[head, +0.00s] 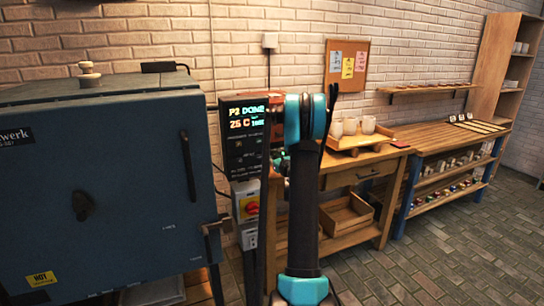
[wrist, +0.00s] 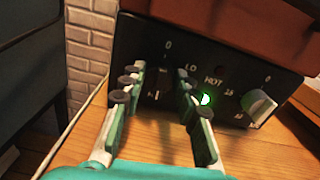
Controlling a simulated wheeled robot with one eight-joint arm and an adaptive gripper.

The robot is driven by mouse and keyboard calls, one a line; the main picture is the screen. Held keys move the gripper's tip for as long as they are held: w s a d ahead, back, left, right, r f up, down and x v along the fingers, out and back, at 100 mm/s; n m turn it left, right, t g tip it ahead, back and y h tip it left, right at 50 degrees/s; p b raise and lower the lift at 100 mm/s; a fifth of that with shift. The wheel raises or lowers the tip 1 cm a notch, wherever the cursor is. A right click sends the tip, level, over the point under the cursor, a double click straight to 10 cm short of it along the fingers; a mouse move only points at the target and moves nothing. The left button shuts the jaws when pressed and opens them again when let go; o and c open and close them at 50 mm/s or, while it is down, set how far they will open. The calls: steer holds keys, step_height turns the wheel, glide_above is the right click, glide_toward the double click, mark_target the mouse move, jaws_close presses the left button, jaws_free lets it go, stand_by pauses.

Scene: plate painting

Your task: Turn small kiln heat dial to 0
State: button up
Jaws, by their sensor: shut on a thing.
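In the wrist view the small kiln's black control panel (wrist: 221,70) faces me under a reddish-brown body. The heat dial (wrist: 166,82) is dark and sits on the left of the panel, with a 0 above it and LO to its upper right. My gripper (wrist: 156,82) has one finger on each side of this dial and is shut on it. The fingers hide part of the dial and its scale, so I cannot tell its exact setting.
The panel stands on a wooden tabletop (wrist: 60,155). In the head view a large blue kiln (head: 110,180) stands left, and a wooden table (head: 345,165) with cups stands right.

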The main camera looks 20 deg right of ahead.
steer(key=n, duration=0.9)
steer(key=shift+a+f, duration=0.1)
steer(key=n, duration=0.5)
steer(key=shift+f, duration=0.1)
steer(key=n, duration=0.4)
steer(key=shift+n, duration=0.3)
steer(key=n, duration=0.4)
steer(key=shift+f, duration=0.15)
steer(key=n, duration=0.8)
steer(key=shift+f+n, duration=0.1)
steer(key=shift+n, duration=2)
